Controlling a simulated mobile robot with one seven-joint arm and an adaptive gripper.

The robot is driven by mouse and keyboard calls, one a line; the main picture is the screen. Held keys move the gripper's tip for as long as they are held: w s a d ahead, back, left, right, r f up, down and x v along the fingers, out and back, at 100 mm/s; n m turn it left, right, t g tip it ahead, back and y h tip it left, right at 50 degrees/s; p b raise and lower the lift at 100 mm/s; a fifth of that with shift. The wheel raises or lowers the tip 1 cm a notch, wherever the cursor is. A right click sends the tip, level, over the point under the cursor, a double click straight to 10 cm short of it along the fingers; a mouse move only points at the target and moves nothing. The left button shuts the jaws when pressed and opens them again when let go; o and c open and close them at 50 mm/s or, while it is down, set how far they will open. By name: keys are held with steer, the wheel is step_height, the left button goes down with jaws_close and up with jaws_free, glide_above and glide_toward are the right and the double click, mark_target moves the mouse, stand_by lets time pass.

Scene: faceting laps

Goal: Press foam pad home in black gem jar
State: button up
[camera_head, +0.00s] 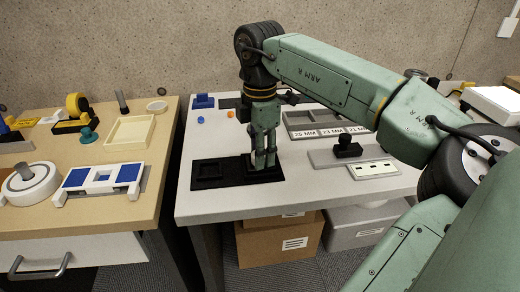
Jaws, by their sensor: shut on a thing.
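My gripper (265,160) points straight down at the right end of a long black tray (234,181) on the light table. It is shut on a small dark thing at its fingertips, mostly hidden by the fingers. A black square piece (274,173), perhaps the gem jar, lies around and under the fingertips. I cannot tell whether they touch it. A black square frame with a recess (210,172) sits at the tray's left end. I cannot make out the foam pad separately; it may be the thing in my gripper.
Behind my gripper are a blue block (203,101), small blue and orange pieces and a grey compartment tray (302,118). To the right are a black-handled block (347,148) and a white slotted block (374,170). The light table's front strip is clear. A wooden bench (100,206) stands left across a gap.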

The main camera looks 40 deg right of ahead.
steer(key=o, duration=0.9)
